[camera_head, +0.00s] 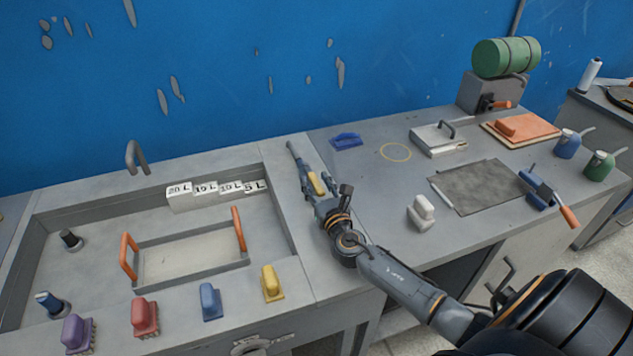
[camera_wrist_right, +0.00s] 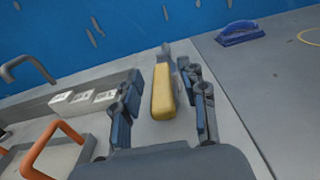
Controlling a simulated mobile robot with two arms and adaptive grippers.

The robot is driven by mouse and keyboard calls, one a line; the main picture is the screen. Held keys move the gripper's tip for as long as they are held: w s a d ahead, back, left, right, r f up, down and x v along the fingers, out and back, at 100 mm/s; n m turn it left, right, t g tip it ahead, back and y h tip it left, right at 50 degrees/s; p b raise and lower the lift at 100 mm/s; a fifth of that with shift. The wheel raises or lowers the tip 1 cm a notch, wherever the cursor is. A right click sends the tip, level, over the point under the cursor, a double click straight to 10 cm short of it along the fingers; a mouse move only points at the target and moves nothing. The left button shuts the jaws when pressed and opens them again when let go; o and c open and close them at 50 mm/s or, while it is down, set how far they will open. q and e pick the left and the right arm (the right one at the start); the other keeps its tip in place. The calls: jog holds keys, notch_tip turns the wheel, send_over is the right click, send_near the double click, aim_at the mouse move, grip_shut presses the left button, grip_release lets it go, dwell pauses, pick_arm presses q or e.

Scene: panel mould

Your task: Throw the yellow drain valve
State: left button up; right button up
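A yellow handle (camera_head: 318,184), which I take for the drain valve, sits on the counter strip between the sink and the right worktop. In the right wrist view the yellow handle (camera_wrist_right: 163,94) points away from me, with a grey metal part beyond it. My right gripper (camera_head: 316,190) is over it, with one finger on each side. In the right wrist view the fingers of this gripper (camera_wrist_right: 157,84) are apart, with a visible gap on the left and a narrower one on the right. Whether either touches is unclear. My left gripper is not in view.
The sink (camera_head: 40,228) holds an orange-handled frame (camera_head: 190,258) and white litre-marked blocks (camera_head: 205,194). Several coloured brushes, including a yellow one (camera_head: 271,284), line its front edge. A blue float (camera_head: 346,141) lies right of the gripper. A blue wall stands behind.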

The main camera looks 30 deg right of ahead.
grip_shut()
jog(key=shift+w+a+r+m+g+h+p, duration=0.1)
jog(key=shift+w+a+m+g+h+p, duration=0.1)
jog(key=shift+a+m+h+p, duration=0.3)
jog(key=shift+w+a+m+g+h+p, duration=0.1)
jog(key=shift+m+g+h, duration=0.15)
jog(key=shift+h, duration=0.45)
jog(key=m+h, duration=0.1)
jog(key=a+m+g+h, duration=0.1)
jog(key=shift+w+h, duration=0.3)
jog(key=shift+w+a+m+g+h+b, duration=0.2)
jog(key=shift+a+m+g+h+b, duration=0.15)
jog(key=shift+m+g+h, duration=0.35)
jog(key=shift+o, duration=0.7)
grip_release()
notch_tip(320, 180, up, 10)
